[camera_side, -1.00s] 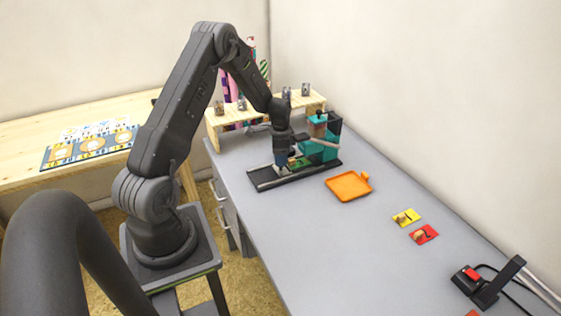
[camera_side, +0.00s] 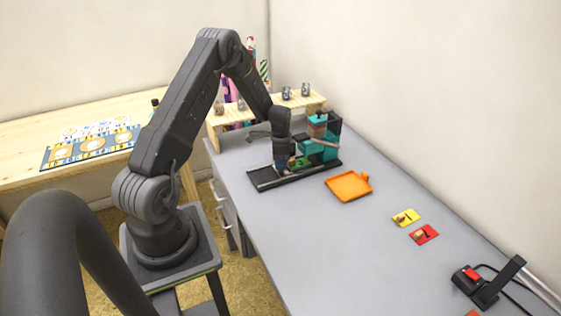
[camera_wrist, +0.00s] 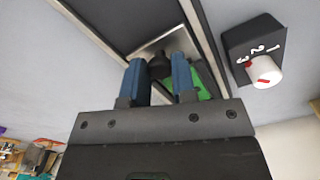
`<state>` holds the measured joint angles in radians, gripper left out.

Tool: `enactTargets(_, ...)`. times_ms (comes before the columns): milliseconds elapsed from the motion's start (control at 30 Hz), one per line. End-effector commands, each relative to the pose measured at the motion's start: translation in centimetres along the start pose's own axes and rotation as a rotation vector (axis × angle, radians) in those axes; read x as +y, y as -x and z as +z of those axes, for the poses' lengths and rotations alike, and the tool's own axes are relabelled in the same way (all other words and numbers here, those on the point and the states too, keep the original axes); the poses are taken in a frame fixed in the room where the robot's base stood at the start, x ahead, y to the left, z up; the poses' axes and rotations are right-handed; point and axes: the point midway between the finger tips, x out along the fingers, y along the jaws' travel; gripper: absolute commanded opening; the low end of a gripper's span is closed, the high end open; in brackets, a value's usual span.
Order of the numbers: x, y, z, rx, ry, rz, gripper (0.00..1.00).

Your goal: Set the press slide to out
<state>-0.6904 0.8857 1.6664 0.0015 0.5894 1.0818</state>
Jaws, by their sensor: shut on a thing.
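The press (camera_side: 319,146) is a teal and black device on the grey desk, with a long black track (camera_side: 263,182) running out to the left from under it. My gripper (camera_side: 281,168) points down over the middle of this track. In the wrist view, the blue fingers of my gripper (camera_wrist: 158,78) are closed on a dark knob (camera_wrist: 159,66) on a silver slide plate (camera_wrist: 170,44) between the dark rails. A green piece (camera_wrist: 207,78) lies beside the right finger, partly hidden by it.
An orange tray (camera_side: 348,187) lies just right of the track. A dial with numerals (camera_wrist: 262,62) shows in the wrist view. A wooden rack with small jars (camera_side: 225,117) stands behind.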

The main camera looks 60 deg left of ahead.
Motion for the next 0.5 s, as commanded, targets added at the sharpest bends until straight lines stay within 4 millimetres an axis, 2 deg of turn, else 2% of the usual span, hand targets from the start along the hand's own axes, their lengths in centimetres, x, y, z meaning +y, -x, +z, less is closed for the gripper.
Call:
enactTargets(100, 0.0, 0.0, 0.0, 0.000, 0.000, -0.001, 0.00)
enactTargets(333, 0.0, 0.0, 0.1, 0.000, 0.001, 0.000, 0.00)
enactTargets(500, 0.7, 0.1, 2.2, 0.000, 0.003, 0.001, 0.00)
